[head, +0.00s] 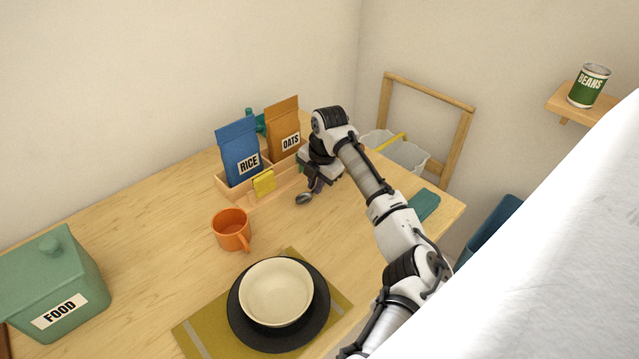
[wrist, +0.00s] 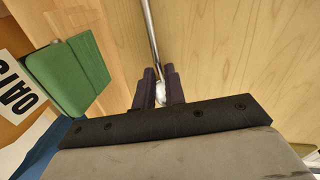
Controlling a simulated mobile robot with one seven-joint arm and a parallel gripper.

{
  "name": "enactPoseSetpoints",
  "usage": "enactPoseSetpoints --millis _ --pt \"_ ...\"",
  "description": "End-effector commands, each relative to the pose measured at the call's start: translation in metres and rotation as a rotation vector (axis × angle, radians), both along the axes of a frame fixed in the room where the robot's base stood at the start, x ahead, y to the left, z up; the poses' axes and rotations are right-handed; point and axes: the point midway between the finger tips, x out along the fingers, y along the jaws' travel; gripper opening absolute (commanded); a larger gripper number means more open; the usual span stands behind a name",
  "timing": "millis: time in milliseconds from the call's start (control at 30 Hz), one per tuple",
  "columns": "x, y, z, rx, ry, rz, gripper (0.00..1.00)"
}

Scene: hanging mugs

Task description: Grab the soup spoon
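The soup spoon (head: 304,199) is metal. Its bowl shows in the head view, just below and left of my gripper (head: 315,186), low over the table; I cannot tell whether it touches the wood. In the wrist view, the thin shiny handle (wrist: 150,35) runs up from between the two dark fingertips of my gripper (wrist: 160,84). The fingers are close together on either side of the handle and look shut on it. A bright piece of the spoon shows between them. The part behind the fingers is hidden.
A wooden caddy (head: 240,199) holds a blue rice bag (head: 238,150), an oats bag (head: 283,125) and a yellow item (head: 263,182). An orange mug (head: 230,230), a cream bowl (head: 276,291) on a dark plate (head: 240,325) and a green food box (head: 55,280) stand nearby.

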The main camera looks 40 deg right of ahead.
Motion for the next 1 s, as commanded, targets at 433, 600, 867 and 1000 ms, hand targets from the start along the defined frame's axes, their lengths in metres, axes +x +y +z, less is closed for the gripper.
enactPoseSetpoints --millis 433,600,867,1000 --pt "0.001 0.0 -0.004 -0.001 0.0 0.0 0.0" --pt "0.001 0.0 -0.004 -0.001 0.0 0.0 0.0" --pt "0.001 0.0 0.002 -0.002 -0.001 0.0 0.0" --pt "0.001 -0.001 0.017 -0.003 -0.003 0.0 0.0"
